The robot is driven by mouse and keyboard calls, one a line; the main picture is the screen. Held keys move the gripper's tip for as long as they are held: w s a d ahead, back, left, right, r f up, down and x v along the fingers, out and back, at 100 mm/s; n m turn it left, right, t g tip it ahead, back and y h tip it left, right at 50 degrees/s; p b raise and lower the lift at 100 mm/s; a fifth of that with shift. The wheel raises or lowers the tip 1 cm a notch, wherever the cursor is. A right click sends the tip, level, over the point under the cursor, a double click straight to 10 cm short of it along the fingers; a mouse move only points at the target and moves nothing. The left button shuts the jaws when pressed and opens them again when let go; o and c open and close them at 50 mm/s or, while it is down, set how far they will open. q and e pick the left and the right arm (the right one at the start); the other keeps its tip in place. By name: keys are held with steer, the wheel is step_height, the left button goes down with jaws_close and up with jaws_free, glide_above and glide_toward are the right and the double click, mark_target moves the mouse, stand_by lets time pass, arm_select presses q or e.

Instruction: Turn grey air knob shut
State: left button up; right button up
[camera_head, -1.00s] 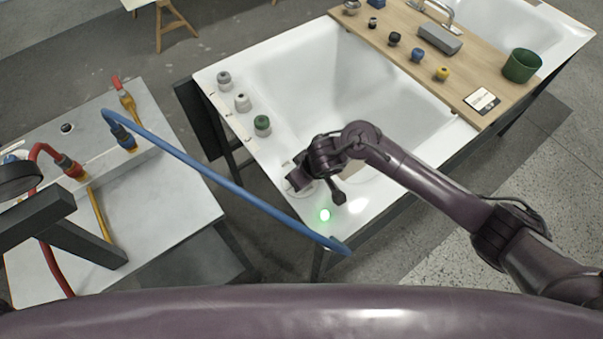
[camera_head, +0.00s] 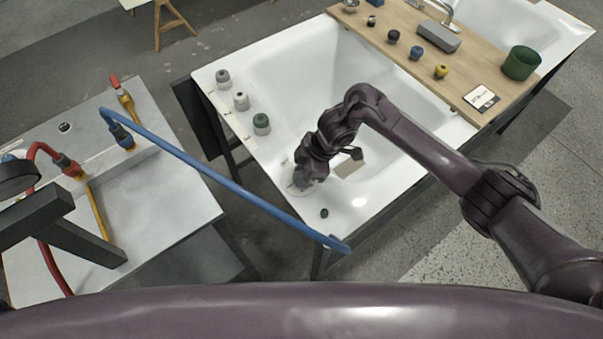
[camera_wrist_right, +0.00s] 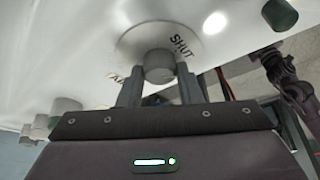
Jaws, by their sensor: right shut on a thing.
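The grey air knob (camera_wrist_right: 159,68) sits on a round pale dial plate (camera_wrist_right: 130,42) on the white tub rim. My right gripper (camera_wrist_right: 158,88) is shut on the knob, one finger on each side. The word SHUT shows on the dial, up and right of the knob. A second word at the left is partly hidden by a finger. In the head view my right gripper (camera_head: 301,182) is over the dial at the tub's near left corner, and the wrist hides the knob. My left gripper is not clearly visible.
A small dark green lamp (camera_head: 324,212) stands on the rim close by. Several knobs, including a green-topped one (camera_head: 261,124), line the left rim. A blue hose (camera_head: 220,180) crosses to the tub's near corner. A wooden board (camera_head: 430,60) spans the tub.

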steer(key=n+g+b, duration=0.1)
steer(key=n+b, duration=0.1)
steer(key=n, duration=0.1)
steer(key=shift+w, duration=0.2)
steer(key=shift+n+g+h+b, duration=0.5)
steer(key=shift+n+g+b, duration=0.15)
steer(key=shift+n, duration=0.95)
steer(key=shift+r, duration=0.1)
steer(key=o, duration=1)
steer(key=p+v, duration=0.1)
steer(key=v, duration=0.6)
steer(key=shift+w+d+r, duration=0.1)
steer(key=shift+d+r, duration=0.05)
steer(key=shift+r, duration=0.15)
